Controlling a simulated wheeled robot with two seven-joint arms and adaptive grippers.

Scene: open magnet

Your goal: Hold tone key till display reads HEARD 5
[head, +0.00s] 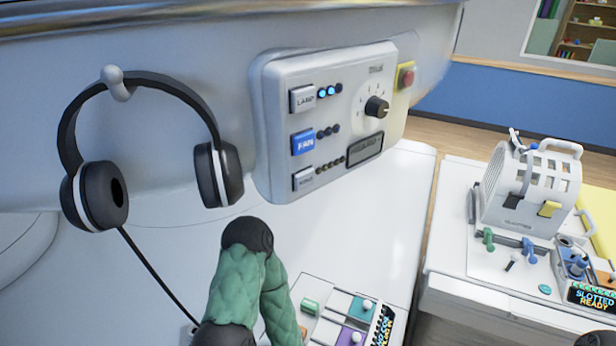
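A light grey control panel (335,75) is on the curved white housing. Its left side has three keys: a white LAMP key (303,98), a blue FAN key (304,141) and a lower white key (305,179) whose label is too small to read. A row of dark indicator dots (331,168) is beside the lower key. The panel's grey display (365,149) carries dim text that seems to begin with HEARD; I cannot read a number. Neither of my grippers shows. A green quilted arm part with dark ends, apparently mine, rises at the bottom centre, below the panel.
Black headphones (103,190) hang from a peg left of the panel, cable trailing down. A dark knob (376,107) and red button (407,77) are on the right. A tray of coloured pieces (328,331) is below. A white slotted device (530,190) stands on the right counter.

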